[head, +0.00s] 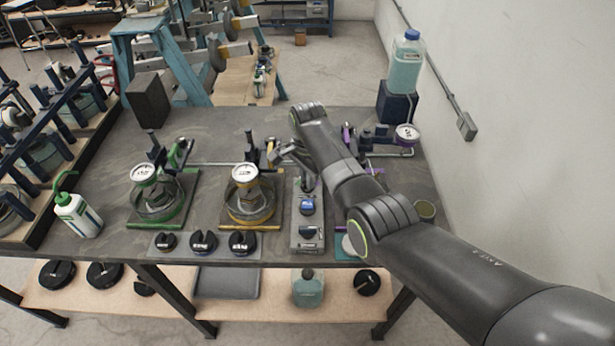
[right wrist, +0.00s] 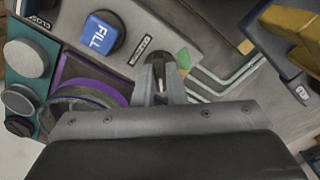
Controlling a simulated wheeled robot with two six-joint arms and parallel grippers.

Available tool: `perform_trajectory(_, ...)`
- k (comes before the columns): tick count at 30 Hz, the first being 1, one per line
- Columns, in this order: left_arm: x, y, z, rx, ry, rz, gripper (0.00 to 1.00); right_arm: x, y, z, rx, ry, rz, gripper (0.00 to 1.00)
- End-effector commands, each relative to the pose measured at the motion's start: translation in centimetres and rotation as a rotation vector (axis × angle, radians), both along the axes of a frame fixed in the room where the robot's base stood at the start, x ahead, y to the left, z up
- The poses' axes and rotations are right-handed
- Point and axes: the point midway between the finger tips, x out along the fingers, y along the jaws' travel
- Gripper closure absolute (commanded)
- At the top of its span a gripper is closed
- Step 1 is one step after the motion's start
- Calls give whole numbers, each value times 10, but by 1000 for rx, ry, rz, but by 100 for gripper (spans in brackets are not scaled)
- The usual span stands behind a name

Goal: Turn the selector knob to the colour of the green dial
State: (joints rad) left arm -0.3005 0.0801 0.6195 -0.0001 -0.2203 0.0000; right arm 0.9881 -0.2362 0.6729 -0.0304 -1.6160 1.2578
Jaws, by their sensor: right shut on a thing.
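The green dial (head: 144,174) is a white-faced gauge over a glass vessel on a green-edged base at left in the head view. A yellow-based dial (head: 245,174) stands beside it. A grey control panel (head: 298,235) carries a blue knob (head: 307,207), marked FILL in the right wrist view (right wrist: 102,34). My right gripper (right wrist: 161,84) is shut at the selector label, on the selector knob, which its fingers mostly hide. A green patch (right wrist: 184,58) shows just right of the fingertips. The knob's pointing direction cannot be read. My left gripper is out of view.
Another white dial (head: 407,132) stands at the back right near purple parts. Black weights (head: 203,241) line the front edge. A wash bottle (head: 76,213) stands at left. A blue-capped jug (head: 406,62) sits on a dark block. My right arm crosses the bench's right side.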

Motion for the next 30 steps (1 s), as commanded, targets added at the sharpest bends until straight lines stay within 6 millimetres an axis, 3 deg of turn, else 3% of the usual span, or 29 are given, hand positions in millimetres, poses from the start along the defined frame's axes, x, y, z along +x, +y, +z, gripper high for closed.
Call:
perform_trajectory(11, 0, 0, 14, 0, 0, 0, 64, 0, 0, 3, 0, 2, 202, 100)
perform_trajectory(30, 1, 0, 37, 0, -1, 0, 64, 1, 0, 3, 1, -1, 806, 100)
